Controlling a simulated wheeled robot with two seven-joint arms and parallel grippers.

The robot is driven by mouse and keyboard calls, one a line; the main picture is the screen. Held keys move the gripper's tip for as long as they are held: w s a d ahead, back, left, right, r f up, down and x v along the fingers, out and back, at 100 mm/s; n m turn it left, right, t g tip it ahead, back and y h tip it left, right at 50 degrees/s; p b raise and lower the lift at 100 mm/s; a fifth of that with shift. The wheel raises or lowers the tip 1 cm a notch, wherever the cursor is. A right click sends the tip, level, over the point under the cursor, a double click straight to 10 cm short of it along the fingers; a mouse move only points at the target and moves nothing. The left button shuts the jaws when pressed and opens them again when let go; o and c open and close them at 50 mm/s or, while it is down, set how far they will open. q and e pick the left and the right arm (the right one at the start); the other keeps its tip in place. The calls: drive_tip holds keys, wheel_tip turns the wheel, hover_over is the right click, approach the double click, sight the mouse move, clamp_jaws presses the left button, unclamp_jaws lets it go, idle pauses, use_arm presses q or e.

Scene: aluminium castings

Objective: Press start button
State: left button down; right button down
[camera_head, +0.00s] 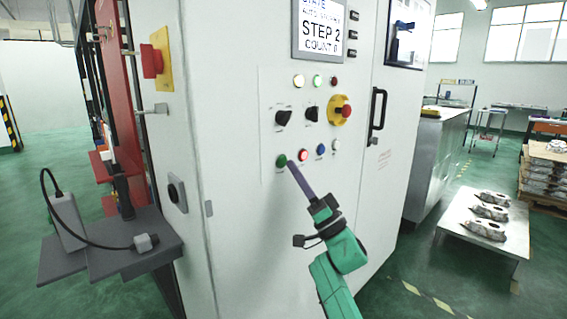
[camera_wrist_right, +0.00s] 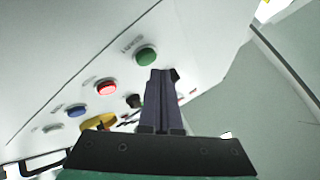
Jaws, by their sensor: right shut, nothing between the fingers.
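The green start button (camera_head: 281,161) is at the left end of the lower button row on the white control cabinet (camera_head: 240,230). It also shows in the right wrist view (camera_wrist_right: 147,56), just beyond the fingertips. My right gripper (camera_head: 292,166) is shut and empty, with its dark fingers pointing at the panel. Its tips are close beside the green button; I cannot tell whether they touch it. In the right wrist view the shut fingers (camera_wrist_right: 162,75) show just below the button. My left gripper is not in view.
A lit red button (camera_head: 303,155), a blue button (camera_head: 320,149) and a white button (camera_head: 337,144) continue the row. Above are two black knobs, indicator lamps, a red emergency stop (camera_head: 346,111) and a display (camera_head: 320,28) reading STEP 2. A table (camera_head: 470,235) with castings stands right.

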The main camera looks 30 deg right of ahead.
drive_tip(key=shift+w, duration=0.15)
idle(0.7)
drive_tip(key=shift+w+a, duration=0.1)
drive_tip(key=shift+w, duration=0.15)
drive_tip(key=shift+w+a, duration=0.1)
drive_tip(key=shift+w, duration=0.3)
idle(0.6)
drive_tip(key=shift+s+p, duration=0.1)
drive_tip(key=shift+p, duration=0.2)
drive_tip(key=shift+s+p, duration=0.35)
drive_tip(key=shift+s, duration=0.35)
drive_tip(key=shift+d, duration=0.2)
